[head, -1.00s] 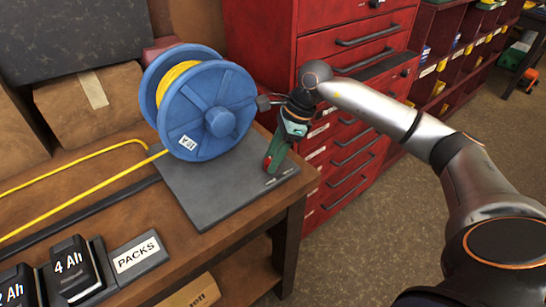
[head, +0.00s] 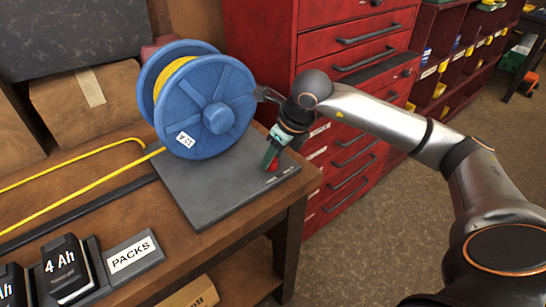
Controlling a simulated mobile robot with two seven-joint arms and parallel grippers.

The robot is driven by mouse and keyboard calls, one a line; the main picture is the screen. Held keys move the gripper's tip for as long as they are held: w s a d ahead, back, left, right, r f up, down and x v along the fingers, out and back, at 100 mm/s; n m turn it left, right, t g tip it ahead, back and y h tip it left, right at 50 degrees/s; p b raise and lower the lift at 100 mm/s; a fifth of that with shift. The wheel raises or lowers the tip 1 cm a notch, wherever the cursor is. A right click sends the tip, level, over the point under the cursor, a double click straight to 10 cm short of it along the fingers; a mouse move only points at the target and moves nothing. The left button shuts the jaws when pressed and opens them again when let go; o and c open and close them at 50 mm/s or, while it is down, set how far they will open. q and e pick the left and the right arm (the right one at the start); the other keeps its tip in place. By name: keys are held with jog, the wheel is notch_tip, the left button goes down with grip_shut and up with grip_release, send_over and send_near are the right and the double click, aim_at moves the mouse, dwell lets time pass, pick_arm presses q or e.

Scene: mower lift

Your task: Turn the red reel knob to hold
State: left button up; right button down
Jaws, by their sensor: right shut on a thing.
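The blue cable reel (head: 205,108), wound with yellow cable, stands on a dark grey base plate (head: 205,195) on the wooden bench. The red knob (head: 271,166) is near the right part of the plate, mostly hidden by my fingers; only a small red patch shows. My left gripper is not in view.
Battery packs (head: 65,268) and a PACKS label block (head: 133,256) sit at the bench's front left. Cardboard boxes (head: 88,100) stand behind. A red drawer cabinet (head: 350,60) stands close behind my right arm. Open floor lies to the right.

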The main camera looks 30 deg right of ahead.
jog(key=shift+m, duration=0.4)
jog(key=shift+c, duration=2.3)
grip_release()
jog(key=v, duration=1.2)
jog(key=shift+s+a+r+p, duration=0.15)
jog(key=shift+r+p, duration=0.15)
